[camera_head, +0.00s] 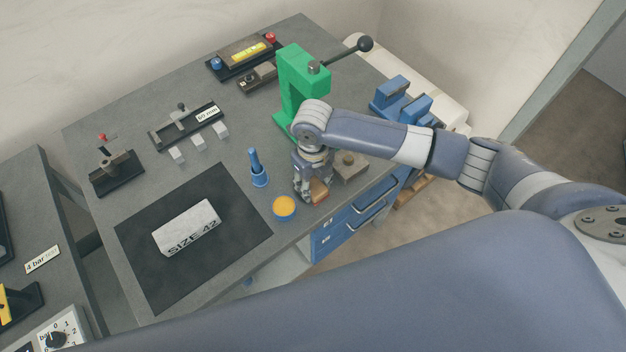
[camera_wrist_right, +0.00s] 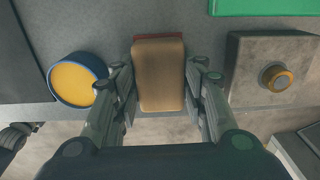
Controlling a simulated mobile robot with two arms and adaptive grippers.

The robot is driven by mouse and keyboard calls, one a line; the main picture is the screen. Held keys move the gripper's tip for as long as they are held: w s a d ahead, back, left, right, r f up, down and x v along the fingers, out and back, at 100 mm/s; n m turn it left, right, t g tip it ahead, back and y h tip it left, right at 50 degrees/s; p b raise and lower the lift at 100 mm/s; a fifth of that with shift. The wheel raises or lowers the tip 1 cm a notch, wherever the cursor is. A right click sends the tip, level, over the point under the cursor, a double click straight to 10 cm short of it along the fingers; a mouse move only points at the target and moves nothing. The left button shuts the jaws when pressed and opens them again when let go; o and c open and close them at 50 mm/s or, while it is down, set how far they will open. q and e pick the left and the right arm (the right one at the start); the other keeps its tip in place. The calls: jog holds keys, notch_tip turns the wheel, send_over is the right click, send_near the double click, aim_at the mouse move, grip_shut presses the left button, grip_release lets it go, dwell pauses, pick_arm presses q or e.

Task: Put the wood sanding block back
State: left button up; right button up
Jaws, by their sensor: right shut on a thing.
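The wood sanding block (camera_head: 319,191) is a small tan-brown block near the front edge of the grey workbench (camera_head: 215,283). My right gripper (camera_head: 309,193) points down over it, with its fingers on either side. In the right wrist view the block (camera_wrist_right: 160,76) sits between the two fingers of the right gripper (camera_wrist_right: 160,92), which is shut on it. A thin red strip (camera_wrist_right: 138,39) shows at the block's far end. I cannot tell whether the block touches the bench.
A blue cup with yellow contents (camera_head: 284,207) stands close left of the gripper. A grey block with a knob (camera_head: 350,166) is close right. The green press (camera_head: 300,80) stands behind. A dark mat (camera_head: 150,283) bears a "SIZE 42" block (camera_head: 186,226).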

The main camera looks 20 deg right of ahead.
aim_at(312, 184)
jog(key=shift+f, duration=0.2)
jog(key=o, duration=1)
jog(key=shift+o, duration=0.2)
jog(key=shift+r, duration=0.1)
jog(key=shift+r, duration=0.6)
notch_tip(312, 184, up, 11)
jog(key=b, duration=0.2)
jog(key=shift+a, duration=0.1)
